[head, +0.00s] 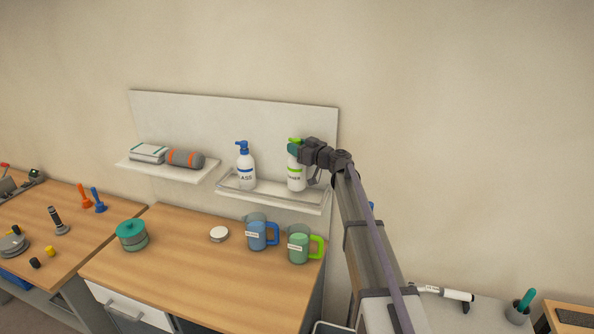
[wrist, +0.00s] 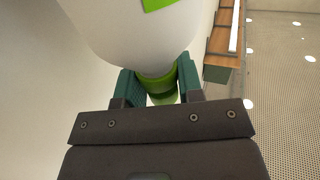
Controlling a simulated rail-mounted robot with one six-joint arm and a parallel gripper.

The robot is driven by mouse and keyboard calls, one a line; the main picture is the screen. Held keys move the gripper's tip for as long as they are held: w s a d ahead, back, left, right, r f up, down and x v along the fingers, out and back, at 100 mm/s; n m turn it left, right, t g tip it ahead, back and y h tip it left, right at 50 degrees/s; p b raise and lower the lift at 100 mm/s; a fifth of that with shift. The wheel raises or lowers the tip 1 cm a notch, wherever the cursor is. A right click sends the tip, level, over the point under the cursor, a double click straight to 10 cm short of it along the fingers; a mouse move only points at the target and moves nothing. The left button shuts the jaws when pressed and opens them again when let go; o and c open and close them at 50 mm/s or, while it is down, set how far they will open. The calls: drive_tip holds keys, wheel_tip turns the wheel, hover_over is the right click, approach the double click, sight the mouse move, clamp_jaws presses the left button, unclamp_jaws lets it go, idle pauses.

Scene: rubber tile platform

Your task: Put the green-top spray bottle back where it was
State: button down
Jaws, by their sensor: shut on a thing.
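The green-top spray bottle (head: 296,181) is white with a green band and stands upright over the right part of the right wall shelf (head: 268,200). My gripper (head: 300,151) is shut on its neck from the right, just under the green top. In the wrist view the bottle's white body (wrist: 135,30) fills the upper middle, and my gripper (wrist: 160,85) has its dark green fingers on either side of the green neck. I cannot tell whether the base touches the shelf.
A blue-top spray bottle (head: 245,169) stands on the same shelf to the left, with a gap between. The left shelf (head: 170,171) holds a book and a grey roll. Below, a blue jug (head: 256,236) and a green jug (head: 298,247) stand on the wooden counter.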

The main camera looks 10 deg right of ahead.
wheel_tip(320, 180, down, 4)
drive_tip(key=b, duration=0.4)
drive_tip(key=shift+r, duration=0.35)
drive_tip(key=shift+f, duration=0.15)
drive_tip(key=c, duration=0.8)
unclamp_jaws()
drive_tip(key=shift+o, duration=0.2)
drive_tip(key=shift+r, duration=0.2)
drive_tip(key=v, duration=1.2)
drive_tip(key=s+a+f+m+g+h, duration=0.15)
drive_tip(key=s+a+f+g, duration=0.35)
drive_tip(key=s, duration=0.5)
drive_tip(key=s+a+f+g+h, duration=0.2)
drive_tip(key=s+a+f+g, duration=0.2)
drive_tip(key=s+a+f, duration=0.4)
drive_tip(key=s+d+f+m+g+h, duration=0.2)
drive_tip(key=s+m+h, duration=0.1)
drive_tip(key=s, duration=0.6)
drive_tip(key=s+d+f+m+g+h, duration=0.2)
drive_tip(key=s+h, duration=0.3)
drive_tip(key=s, duration=0.5)
drive_tip(key=shift+s+d+f+m+g, duration=0.2)
drive_tip(key=shift+d+m+g, duration=0.2)
drive_tip(key=shift+d+m, duration=0.3)
drive_tip(key=shift+f, duration=0.1)
